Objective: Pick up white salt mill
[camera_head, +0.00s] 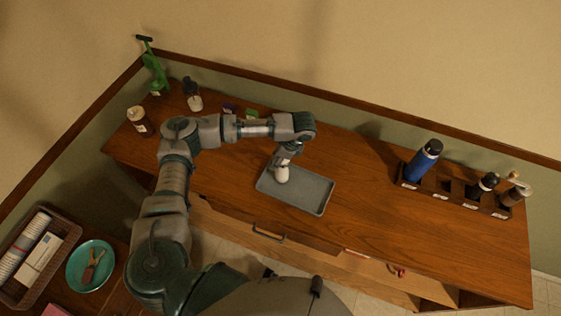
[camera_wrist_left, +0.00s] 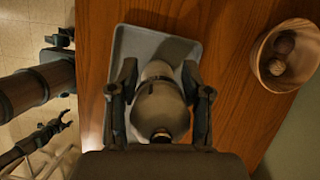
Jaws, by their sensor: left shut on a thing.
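The white salt mill (camera_head: 282,174) stands over the grey tray (camera_head: 296,190) on the wooden counter. My left gripper (camera_head: 285,160) reaches down onto it from above. In the left wrist view the mill (camera_wrist_left: 160,108) is pale, with a dark spot on its near end. It sits between the two dark fingers of the left gripper (camera_wrist_left: 160,95), which are shut on it. The tray (camera_wrist_left: 132,42) shows behind it. I cannot tell whether the mill's base touches the tray.
A rack (camera_head: 455,196) with a blue bottle (camera_head: 422,160) and small mills stands at the right. Bottles and a brown jar (camera_head: 139,121) stand at the far left. In the left wrist view a wooden bowl (camera_wrist_left: 262,68) holds round things. The counter right of the tray is clear.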

